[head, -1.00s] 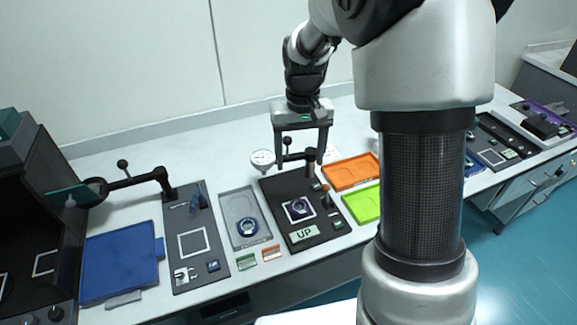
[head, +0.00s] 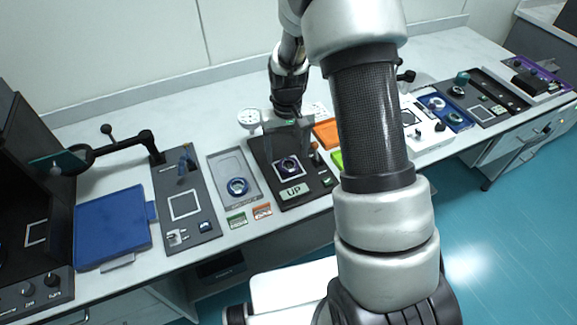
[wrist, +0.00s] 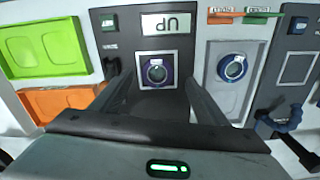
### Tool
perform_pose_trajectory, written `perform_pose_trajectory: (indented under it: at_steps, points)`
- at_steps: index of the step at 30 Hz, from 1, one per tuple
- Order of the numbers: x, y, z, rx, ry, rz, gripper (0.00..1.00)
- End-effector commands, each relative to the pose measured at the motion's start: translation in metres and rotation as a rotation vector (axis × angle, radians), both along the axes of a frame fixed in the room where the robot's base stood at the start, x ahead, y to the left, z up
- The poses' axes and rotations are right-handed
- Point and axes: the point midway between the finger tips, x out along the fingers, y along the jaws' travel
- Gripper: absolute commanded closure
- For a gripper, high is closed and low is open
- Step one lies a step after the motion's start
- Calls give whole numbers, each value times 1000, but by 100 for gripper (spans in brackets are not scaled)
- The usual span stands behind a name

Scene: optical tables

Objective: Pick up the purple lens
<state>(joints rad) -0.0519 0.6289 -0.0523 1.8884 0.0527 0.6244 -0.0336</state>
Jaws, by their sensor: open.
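The purple lens (head: 289,165) sits in a white square outline on a dark station (head: 262,150) whose display reads "UP". It also shows in the wrist view (wrist: 157,72) as a dark purple ring with a pale centre. My gripper (head: 288,150) is open and empty above the station, its two fingers pointing down. In the wrist view the fingers (wrist: 160,82) spread to either side of the lens, which lies between their tips in the picture. How high the tips are above the lens I cannot tell.
A blue-ringed lens (head: 238,187) lies in a grey tray (head: 222,166) left of the station. Orange (wrist: 60,102) and green (wrist: 42,47) trays lie on the other side. A dial gauge (head: 249,117) stands behind the station. A blue tray (head: 110,228) is far left.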

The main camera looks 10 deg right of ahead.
Motion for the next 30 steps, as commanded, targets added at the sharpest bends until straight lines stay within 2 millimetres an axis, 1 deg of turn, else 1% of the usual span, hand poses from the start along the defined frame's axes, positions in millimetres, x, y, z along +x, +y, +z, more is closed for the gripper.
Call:
perform_pose_trajectory:
  at_steps: [3,6,9,17,20,21,25,26,27,30]
  points:
    - [-1,-4,-20,0,5,0,32]
    - [-1,-4,-35,0,4,0,32]
    - [0,-4,-43,0,3,0,32]
    - [0,-4,-45,0,1,0,32]
    - [0,-4,-45,0,1,0,47]
    - [0,-4,-45,0,1,0,54]
    - [0,-4,-45,0,1,0,76]
    - [0,-4,-45,0,1,0,78]
    - [0,-4,-45,0,1,0,81]
    - [0,-4,-45,0,1,0,81]
